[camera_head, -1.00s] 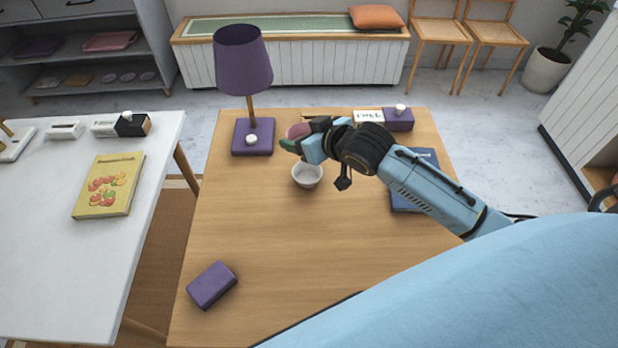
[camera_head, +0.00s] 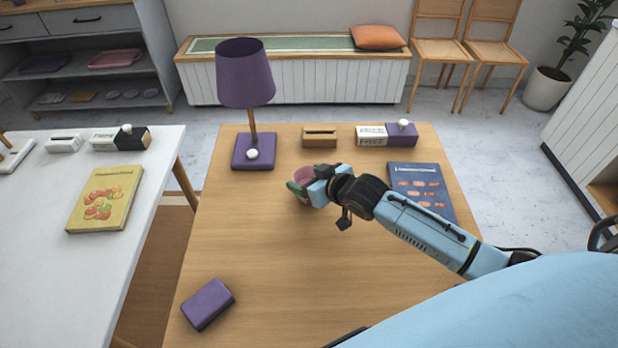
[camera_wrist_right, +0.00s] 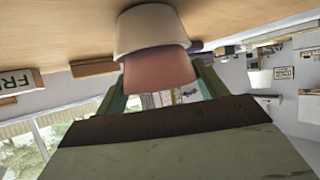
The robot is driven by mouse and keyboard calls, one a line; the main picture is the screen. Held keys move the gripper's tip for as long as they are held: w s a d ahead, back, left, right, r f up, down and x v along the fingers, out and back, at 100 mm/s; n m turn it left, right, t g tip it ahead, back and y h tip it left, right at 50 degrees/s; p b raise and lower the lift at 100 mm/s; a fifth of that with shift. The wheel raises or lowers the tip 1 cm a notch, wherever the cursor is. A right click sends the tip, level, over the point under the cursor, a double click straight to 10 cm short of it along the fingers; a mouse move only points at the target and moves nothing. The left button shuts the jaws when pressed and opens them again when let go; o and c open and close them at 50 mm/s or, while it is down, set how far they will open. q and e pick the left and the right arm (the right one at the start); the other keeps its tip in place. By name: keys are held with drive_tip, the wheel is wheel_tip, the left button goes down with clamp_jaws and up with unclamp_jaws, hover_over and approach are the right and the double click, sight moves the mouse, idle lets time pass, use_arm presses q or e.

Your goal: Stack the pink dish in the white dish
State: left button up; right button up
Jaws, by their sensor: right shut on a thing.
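My right gripper (camera_head: 301,188) is over the middle of the wooden table, shut on the pink dish (camera_head: 304,174). In the right wrist view the pink dish (camera_wrist_right: 158,70) sits between the two green fingers. The white dish (camera_wrist_right: 150,30) stands on the table right against the pink dish, and the pink dish's far end is hidden at the white rim. I cannot tell how deep it sits inside. In the head view the white dish is mostly hidden behind my gripper and the pink dish. My left gripper is not in view.
A purple lamp (camera_head: 245,75) stands behind left on the table (camera_head: 270,270). A wooden block (camera_head: 319,137), a white-and-purple box (camera_head: 386,135) and a blue book (camera_head: 420,185) lie behind and right. A purple block (camera_head: 208,304) is front left. The front middle is clear.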

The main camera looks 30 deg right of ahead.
drive_tip(key=shift+f, duration=0.15)
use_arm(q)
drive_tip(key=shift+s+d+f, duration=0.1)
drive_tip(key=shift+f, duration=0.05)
use_arm(e)
drive_tip(key=shift+f, duration=0.4)
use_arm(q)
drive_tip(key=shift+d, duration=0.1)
use_arm(e)
drive_tip(key=o, duration=1)
drive_tip(key=shift+r, duration=0.25)
use_arm(q)
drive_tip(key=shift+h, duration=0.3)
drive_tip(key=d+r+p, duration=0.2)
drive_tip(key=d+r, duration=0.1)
drive_tip(key=shift+p, duration=0.4)
use_arm(e)
drive_tip(key=v, duration=1.2)
drive_tip(key=shift+r, duration=0.3)
